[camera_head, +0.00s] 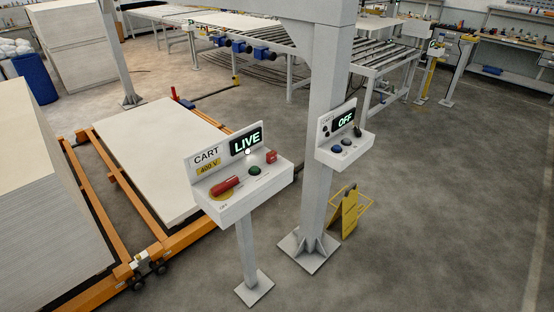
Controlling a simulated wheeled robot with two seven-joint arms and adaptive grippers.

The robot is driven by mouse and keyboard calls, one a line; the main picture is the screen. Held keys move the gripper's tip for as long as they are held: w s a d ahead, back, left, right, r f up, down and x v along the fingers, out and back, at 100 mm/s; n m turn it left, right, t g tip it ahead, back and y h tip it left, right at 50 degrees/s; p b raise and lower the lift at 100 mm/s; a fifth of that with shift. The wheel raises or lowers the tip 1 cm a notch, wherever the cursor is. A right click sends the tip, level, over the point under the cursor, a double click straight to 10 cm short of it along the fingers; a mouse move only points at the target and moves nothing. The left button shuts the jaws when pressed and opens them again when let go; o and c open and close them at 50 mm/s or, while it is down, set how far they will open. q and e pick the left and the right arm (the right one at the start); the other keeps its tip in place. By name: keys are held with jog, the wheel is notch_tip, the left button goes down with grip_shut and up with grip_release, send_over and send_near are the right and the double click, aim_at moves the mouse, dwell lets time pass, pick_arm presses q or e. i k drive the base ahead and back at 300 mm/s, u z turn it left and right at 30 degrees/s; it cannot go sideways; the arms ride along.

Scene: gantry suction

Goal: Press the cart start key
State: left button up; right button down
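The cart control box (236,190) stands on a post in the middle of the view. Its panel reads CART and 400 V, and its display (246,141) shows LIVE in green. On its sloped top are a red handle (226,186) over a yellow disc, a dark green round button (254,170) and a red block-shaped part (271,156). A small white light (248,152) shows below the display. I cannot read key labels on the small parts. Neither of my grippers is in view.
A second control box (346,146), reading OFF, is mounted on the grey gantry column (322,120). An orange-framed cart (107,180) with pale boards lies to the left. The floor at right is clear.

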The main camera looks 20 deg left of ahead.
aim_at(254, 169)
jog(key=u, duration=0.2)
jog(key=i, duration=0.65)
jog(key=u, duration=0.9)
jog(key=i, duration=0.45)
jog(key=u, duration=0.4)
